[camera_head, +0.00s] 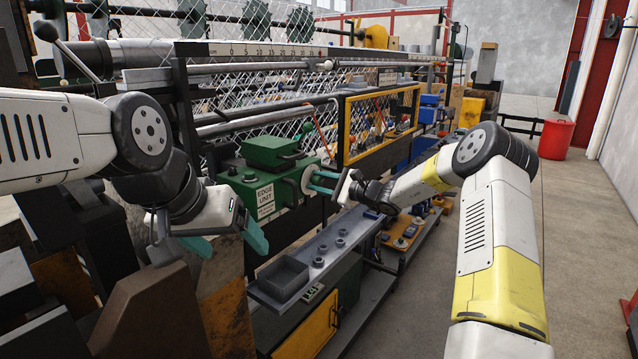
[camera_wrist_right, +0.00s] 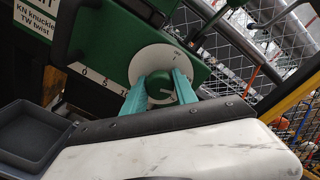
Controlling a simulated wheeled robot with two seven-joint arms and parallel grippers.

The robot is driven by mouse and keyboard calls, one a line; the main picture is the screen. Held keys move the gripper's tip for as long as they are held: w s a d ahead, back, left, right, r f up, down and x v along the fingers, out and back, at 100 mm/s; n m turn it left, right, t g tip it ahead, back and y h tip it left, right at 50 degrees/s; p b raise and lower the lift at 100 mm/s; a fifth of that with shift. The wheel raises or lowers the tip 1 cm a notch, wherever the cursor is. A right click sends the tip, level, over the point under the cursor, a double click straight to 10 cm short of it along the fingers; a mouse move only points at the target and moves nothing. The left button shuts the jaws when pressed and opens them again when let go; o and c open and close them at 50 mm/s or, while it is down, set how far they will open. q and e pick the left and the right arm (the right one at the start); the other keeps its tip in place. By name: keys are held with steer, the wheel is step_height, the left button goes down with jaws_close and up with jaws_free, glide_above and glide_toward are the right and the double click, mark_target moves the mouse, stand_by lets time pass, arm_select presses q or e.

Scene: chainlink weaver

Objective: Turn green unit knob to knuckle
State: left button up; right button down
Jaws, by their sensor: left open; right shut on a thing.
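The green edge unit (camera_head: 270,188) stands on the machine's near side, with a white "EDGE UNIT" label. Its white dial (camera_head: 307,180) faces right. In the right wrist view the green knob (camera_wrist_right: 160,84) sits at the middle of the white dial plate (camera_wrist_right: 139,64). My right gripper (camera_head: 320,181) is shut on the knob, with one teal finger on each side of it (camera_wrist_right: 161,87). The fingers hide part of the knob and dial. My left gripper (camera_head: 228,244) is open and empty at the lower left, apart from the unit.
A grey shelf (camera_head: 325,248) with an open grey tray (camera_head: 284,279) and several small round parts lies below the unit. A yellow-framed mesh guard (camera_head: 382,122) stands right of the unit. A red bin (camera_head: 556,139) stands on the floor at right.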

steer(key=shift+f+n, duration=0.15)
steer(key=shift+n, duration=0.65)
steer(key=shift+s, duration=0.1)
steer(key=c, duration=1)
jaws_free()
steer(key=v, duration=0.7)
steer(key=shift+s+d, duration=0.25)
steer(key=shift+d, duration=0.05)
